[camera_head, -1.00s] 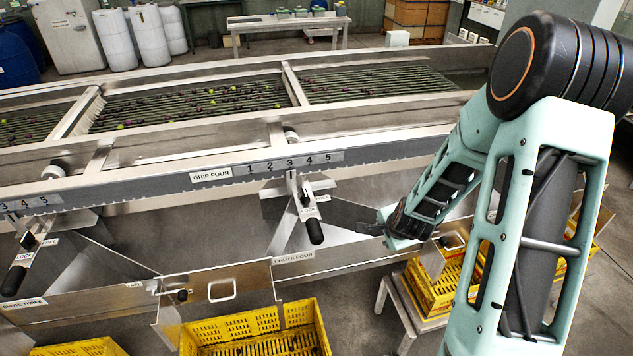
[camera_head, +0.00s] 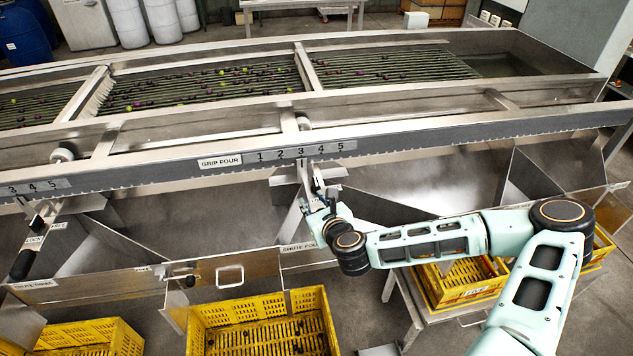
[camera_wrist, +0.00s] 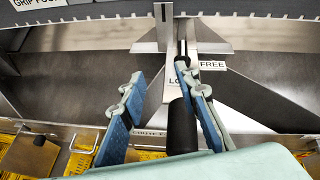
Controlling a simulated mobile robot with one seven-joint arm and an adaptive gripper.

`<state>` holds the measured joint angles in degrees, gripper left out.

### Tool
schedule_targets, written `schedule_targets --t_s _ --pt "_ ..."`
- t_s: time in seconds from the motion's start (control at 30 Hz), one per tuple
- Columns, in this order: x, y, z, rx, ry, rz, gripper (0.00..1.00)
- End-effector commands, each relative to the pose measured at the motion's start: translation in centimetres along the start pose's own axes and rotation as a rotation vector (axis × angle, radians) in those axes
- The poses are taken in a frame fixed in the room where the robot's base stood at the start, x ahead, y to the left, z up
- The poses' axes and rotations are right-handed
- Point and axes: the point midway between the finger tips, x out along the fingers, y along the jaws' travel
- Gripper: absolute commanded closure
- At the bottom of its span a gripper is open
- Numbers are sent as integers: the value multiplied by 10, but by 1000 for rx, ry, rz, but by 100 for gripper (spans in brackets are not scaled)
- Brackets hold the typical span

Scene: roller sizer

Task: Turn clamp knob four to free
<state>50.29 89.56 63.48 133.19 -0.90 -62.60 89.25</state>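The clamp four knob, a black handle (camera_wrist: 183,128) on a metal stem, hangs below the scale in the wrist view. Beside it are a FREE label (camera_wrist: 212,65) to the right and a partly covered LOCK label (camera_wrist: 174,82). My gripper (camera_wrist: 159,76) is open. The handle is between its two blue-padded fingers, close to the right finger; I cannot tell whether they touch. In the head view my gripper (camera_head: 316,196) is at the clamp under the GRIP FOUR plate (camera_head: 220,161) and hides most of the knob. The clamp's pointer stands near 3 on the scale (camera_head: 300,154).
A similar clamp with a black handle (camera_head: 22,263) is at the left. The steel rail (camera_head: 420,138) runs above the clamp. Metal chute walls (camera_head: 385,208) stand behind and beside it. Yellow crates (camera_head: 262,310) sit below.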

Motion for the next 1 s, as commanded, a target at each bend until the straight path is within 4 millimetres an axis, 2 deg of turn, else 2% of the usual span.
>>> schedule_targets --t_s 0.1,0.2,0.43,0.8,1.0 --pt "1 -15 2 137 -8 -60 71" --pt "2 -24 3 204 -13 -92 71" --pt "12 -30 4 243 -15 -113 71" --pt "72 -37 4 238 -15 -112 71" --pt "97 -39 4 239 -15 -110 71"
